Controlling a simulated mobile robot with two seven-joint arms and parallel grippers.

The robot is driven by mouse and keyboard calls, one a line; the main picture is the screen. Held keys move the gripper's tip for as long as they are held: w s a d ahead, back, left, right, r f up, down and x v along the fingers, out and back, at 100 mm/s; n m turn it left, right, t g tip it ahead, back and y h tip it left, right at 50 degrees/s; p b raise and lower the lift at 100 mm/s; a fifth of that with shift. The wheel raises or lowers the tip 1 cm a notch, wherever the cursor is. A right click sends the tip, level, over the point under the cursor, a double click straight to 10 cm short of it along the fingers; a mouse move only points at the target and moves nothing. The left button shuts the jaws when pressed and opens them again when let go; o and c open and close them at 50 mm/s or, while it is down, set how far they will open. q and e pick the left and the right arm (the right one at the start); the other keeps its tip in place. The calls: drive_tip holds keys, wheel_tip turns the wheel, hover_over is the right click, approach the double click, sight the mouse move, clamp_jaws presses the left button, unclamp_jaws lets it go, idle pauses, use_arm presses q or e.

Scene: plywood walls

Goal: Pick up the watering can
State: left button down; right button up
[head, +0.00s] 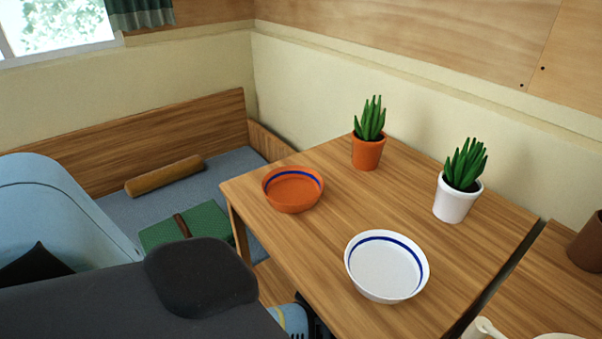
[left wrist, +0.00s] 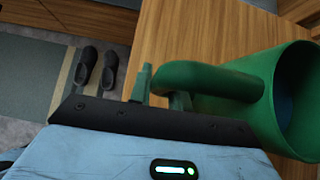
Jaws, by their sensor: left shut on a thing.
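The green watering can (left wrist: 292,100) shows at the right of the left wrist view, with its round open rim facing right and its thick curved handle (left wrist: 215,78) reaching left. Its spout is not visible. My left gripper (left wrist: 163,90) is at the left end of the handle, its fingers closed on it. Part of the fingers is hidden behind the handle. The can does not show in the head view, where my dark arm covers the lower left. My right gripper is in neither view.
The wooden table (head: 330,240) holds an orange bowl (head: 292,190), a white bowl (head: 386,266), an orange-potted plant (head: 367,150) and a white-potted plant (head: 458,197). A brown pot (head: 586,243) stands right. A bench with a bolster (head: 165,176) lies left. Dark shoes (left wrist: 86,76) rest on the floor.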

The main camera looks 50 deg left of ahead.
use_arm(q)
wheel_tip(320, 180, up, 4)
drive_tip(key=shift+w+f+p, duration=0.1)
drive_tip(key=shift+f+p, duration=0.1)
drive_tip(key=shift+p, duration=0.25)
drive_tip(key=shift+a+r, duration=0.1)
drive_tip(key=shift+a, duration=0.1)
drive_tip(key=w+a+b, duration=0.1)
drive_tip(key=a, duration=0.8)
drive_tip(key=w+a+b, duration=0.1)
drive_tip(key=w+a, duration=0.1)
drive_tip(key=a, duration=0.7)
drive_tip(key=shift+w+a, duration=0.25)
drive_tip(key=shift+a, duration=0.25)
